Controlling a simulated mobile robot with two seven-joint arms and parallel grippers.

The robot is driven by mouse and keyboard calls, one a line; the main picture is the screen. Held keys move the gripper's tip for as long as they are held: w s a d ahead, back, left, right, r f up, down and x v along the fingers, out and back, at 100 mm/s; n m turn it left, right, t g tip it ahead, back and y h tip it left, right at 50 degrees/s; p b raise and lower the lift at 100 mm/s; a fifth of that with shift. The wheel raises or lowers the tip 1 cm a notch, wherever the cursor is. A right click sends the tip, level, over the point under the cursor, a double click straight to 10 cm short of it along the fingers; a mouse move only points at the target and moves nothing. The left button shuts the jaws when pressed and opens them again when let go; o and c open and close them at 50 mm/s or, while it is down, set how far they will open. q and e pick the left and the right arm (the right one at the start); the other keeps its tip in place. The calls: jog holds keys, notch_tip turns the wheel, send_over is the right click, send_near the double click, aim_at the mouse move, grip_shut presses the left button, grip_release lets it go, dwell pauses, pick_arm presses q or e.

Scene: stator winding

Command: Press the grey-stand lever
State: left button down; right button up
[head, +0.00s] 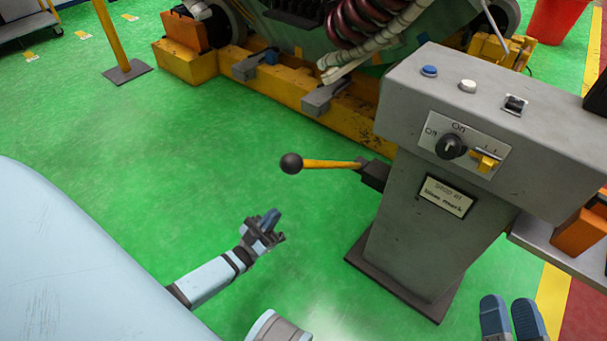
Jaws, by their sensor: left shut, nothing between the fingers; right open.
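The grey stand (420,215) rises from the green floor at the right of the head view. Its lever (330,164) sticks out to the left from the stand's side, a yellow rod with a dark ball knob (291,163) at its end. The lever lies about level. My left gripper (268,220) is shut and empty, below and left of the knob in the picture, apart from it. My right gripper (512,318) is open at the bottom right edge, in front of the stand and touching nothing that I can see.
The stand's top carries a blue button (429,71), a white button (467,86) and a black switch (515,104); a dark knob (451,146) is on its front. A yellow machine base (340,115) lies behind. Green floor is clear left of the lever.

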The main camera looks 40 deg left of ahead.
pick_arm(q)
jog(key=b+x, duration=0.1)
jog(key=x, duration=1.3)
jog(key=shift+b, duration=0.35)
pick_arm(e)
notch_tip(320, 180, down, 3)
jog(key=shift+r+g, duration=0.15)
jog(key=shift+g, duration=0.45)
pick_arm(q)
jog(key=shift+f, duration=0.1)
